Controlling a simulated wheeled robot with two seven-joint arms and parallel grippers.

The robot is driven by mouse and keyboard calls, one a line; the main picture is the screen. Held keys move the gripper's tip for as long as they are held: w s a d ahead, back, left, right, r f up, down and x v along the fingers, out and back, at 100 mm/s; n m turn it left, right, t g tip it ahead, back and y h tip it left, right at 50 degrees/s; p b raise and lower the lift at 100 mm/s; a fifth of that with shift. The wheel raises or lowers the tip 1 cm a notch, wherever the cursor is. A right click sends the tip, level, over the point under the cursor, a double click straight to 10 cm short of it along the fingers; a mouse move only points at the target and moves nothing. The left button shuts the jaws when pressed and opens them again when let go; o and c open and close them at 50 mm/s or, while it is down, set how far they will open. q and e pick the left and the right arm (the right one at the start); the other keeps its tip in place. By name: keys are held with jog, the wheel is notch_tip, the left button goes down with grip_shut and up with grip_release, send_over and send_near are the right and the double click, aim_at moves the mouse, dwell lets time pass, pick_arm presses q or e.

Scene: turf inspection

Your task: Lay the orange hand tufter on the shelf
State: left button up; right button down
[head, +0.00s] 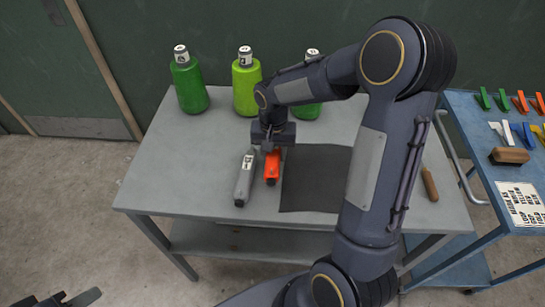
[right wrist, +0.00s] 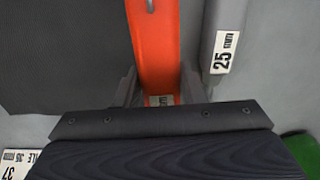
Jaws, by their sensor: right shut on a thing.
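The orange hand tufter (head: 271,168) lies on the grey table, and its far end is under my right gripper (head: 272,139). In the right wrist view the orange tufter (right wrist: 153,45) runs between the two fingers of my right gripper (right wrist: 158,88), which is shut on it. A small label shows at its near end there. A lower shelf (head: 250,240) shows under the tabletop; part of it is hidden by my right arm. My left gripper (head: 62,298) is only partly in view at the bottom left corner, away from the table.
A grey tool (head: 244,178) marked 25 mm (right wrist: 226,50) lies close beside the tufter. A dark mat (head: 310,180) is on its other side. Green bottles (head: 246,85) stand at the back. A blue cart (head: 480,150) with clips and a brush (head: 509,156) stands right.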

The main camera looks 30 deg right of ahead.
jog(key=shift+w+f, duration=0.2)
jog(key=f, duration=0.3)
jog(key=shift+w+f, duration=0.2)
jog(key=shift+f, duration=0.05)
jog(key=shift+f, duration=0.2)
jog(key=c, duration=1.2)
grip_release()
jog(key=shift+r, duration=0.1)
